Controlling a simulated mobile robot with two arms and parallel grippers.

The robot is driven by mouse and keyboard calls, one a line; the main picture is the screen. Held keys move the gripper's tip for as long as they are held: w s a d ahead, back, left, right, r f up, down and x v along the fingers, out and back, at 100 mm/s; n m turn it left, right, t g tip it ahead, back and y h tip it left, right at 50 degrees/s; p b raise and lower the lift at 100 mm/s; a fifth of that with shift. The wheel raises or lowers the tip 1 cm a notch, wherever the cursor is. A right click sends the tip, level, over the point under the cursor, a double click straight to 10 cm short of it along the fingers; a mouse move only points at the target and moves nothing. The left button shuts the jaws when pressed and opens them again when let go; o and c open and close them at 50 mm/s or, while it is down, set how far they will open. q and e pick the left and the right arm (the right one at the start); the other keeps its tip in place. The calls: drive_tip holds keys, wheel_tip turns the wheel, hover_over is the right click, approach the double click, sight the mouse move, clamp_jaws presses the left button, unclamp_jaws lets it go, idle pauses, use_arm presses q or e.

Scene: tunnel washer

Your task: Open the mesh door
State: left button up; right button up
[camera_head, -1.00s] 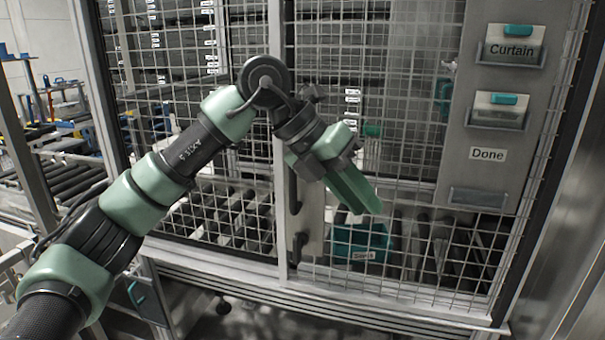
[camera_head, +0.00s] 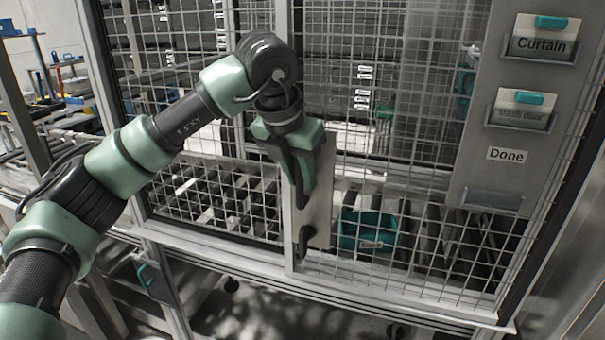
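The mesh door (camera_head: 400,258) is a metal frame with wire grid and stands shut in front of me. A pale plate (camera_head: 321,205) with dark handle parts (camera_head: 307,237) sits at its left edge, beside the upright post (camera_head: 287,225). My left gripper (camera_head: 301,203) points down in front of the upper part of this plate and hides the upper handle part. I cannot tell whether its fingers touch or enclose the handle, or how far apart they are. My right gripper is not in view.
A grey panel (camera_head: 478,170) with "Curtain" and "Done" labels is at the right. A teal bin (camera_head: 367,232) and rollers lie behind the mesh. Another mesh panel (camera_head: 215,205) is left of the post. The floor below the frame is partly shadowed.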

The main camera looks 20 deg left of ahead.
use_arm(q)
drive_tip(key=shift+w+d+f, duration=0.1)
drive_tip(key=shift+w+f, duration=0.15)
drive_tip(key=shift+f, duration=0.45)
clamp_jaws()
drive_tip(key=shift+r, duration=0.1)
idle(0.9)
